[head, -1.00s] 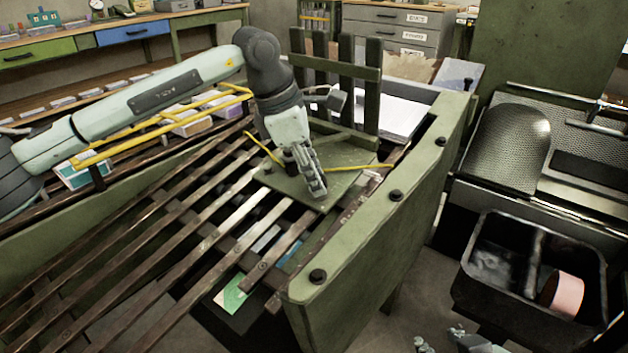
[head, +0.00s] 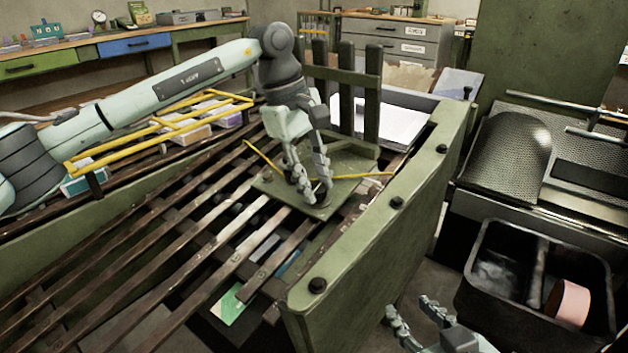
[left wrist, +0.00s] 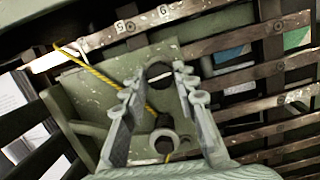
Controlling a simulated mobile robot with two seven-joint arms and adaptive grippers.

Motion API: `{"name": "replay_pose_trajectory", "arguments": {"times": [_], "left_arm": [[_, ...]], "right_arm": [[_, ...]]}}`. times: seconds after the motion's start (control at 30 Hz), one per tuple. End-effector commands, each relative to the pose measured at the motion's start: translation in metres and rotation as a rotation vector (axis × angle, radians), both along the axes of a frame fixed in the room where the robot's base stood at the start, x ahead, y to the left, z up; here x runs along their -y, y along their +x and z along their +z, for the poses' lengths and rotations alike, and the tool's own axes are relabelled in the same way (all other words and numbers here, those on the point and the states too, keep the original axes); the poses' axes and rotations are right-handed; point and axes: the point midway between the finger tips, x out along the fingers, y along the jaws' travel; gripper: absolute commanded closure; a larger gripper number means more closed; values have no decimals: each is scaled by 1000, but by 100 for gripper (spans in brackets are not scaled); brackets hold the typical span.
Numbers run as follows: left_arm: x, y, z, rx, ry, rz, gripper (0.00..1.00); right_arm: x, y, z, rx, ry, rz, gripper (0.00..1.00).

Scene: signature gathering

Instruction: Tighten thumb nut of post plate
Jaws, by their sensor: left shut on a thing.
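The post plate (head: 272,186) is a flat green plate lying on the dark slats, with yellow rods or cord beside it. It also shows in the left wrist view (left wrist: 85,88). My left gripper (head: 314,194) points down over the plate, its fingers on either side of a dark round thumb nut (left wrist: 158,74). I take it as shut on that nut, though the fingers partly hide the contact in the head view. A second dark stud with a pale ring (left wrist: 164,141) shows nearer the palm in the left wrist view. My right gripper (head: 409,308) is open and empty at the bottom edge.
A thick green side rail (head: 375,225) with black bolts runs along the right. A black bin (head: 480,310) with a pinkish roll (head: 568,302) stands further right. A yellow frame (head: 160,127) lies left.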

Motion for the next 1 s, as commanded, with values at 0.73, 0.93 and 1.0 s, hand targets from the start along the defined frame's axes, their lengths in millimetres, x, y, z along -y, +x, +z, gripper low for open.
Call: {"name": "replay_pose_trajectory", "arguments": {"times": [0.73, 0.93, 1.0], "left_arm": [[1, 1, 2, 13, 10, -87, 100], [1, 1, 1, 12, 11, -86, 50], [0, 1, 1, 11, 11, -86, 50]], "right_arm": [[0, 0, 0, 1, 2, 1, 60], [0, 0, 0, 0, 1, 0, 60], [0, 0, 0, 0, 1, 0, 60]]}}
